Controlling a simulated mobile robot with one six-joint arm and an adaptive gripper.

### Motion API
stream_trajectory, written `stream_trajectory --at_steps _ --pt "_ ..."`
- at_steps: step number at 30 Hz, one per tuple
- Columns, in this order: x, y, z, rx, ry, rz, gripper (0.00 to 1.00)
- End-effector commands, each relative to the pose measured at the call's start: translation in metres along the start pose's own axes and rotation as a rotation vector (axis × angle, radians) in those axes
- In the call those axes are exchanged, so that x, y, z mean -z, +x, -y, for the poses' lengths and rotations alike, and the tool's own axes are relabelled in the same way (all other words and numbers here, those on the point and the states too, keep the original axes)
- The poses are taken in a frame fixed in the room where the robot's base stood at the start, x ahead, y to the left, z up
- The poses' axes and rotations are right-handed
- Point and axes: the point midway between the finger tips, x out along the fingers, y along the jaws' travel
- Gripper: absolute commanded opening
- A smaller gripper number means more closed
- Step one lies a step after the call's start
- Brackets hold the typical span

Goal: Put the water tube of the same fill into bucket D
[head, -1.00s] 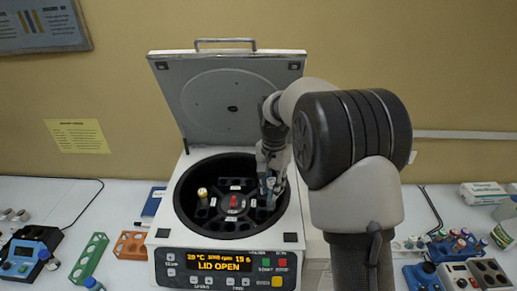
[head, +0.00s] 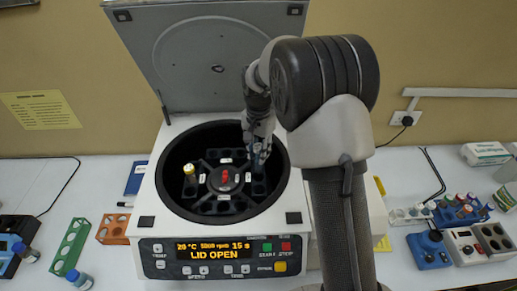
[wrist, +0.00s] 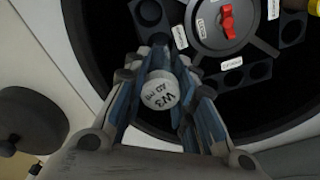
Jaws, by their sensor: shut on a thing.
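My gripper (head: 260,152) is shut on a white-capped tube (wrist: 159,91) marked "W3" with a smaller line that I cannot read surely. The fingers hold it at the cap, over the right side of the centrifuge rotor (head: 224,178). The tube's body is hidden below its cap in the wrist view, so I cannot tell whether its lower end is in a bucket. A yellow-capped tube (head: 189,172) stands in the rotor's left bucket and shows at the wrist view's corner (wrist: 314,6). The bucket labels are too small to read, so I cannot single out bucket D.
The open lid (head: 215,65) stands behind the bowl, and the bowl's rim surrounds the gripper. A green rack (head: 70,246) and an orange rack (head: 113,229) stand left. A blue rack of tubes (head: 461,211) and small devices stand right.

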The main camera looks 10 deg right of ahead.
Motion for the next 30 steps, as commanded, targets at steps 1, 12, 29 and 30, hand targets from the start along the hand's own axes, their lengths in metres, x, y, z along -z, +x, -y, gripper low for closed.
stream_trajectory --at_steps 1,12,29,30 --pt "0.0 0.009 0.0 0.0 0.0 0.0 0.01" --pt "0.0 0.046 0.0 -0.001 0.0 0.001 0.01" --pt "0.0 0.084 0.0 0.0 0.0 0.0 0.01" --pt "0.0 0.084 0.0 0.0 0.0 0.0 0.01"
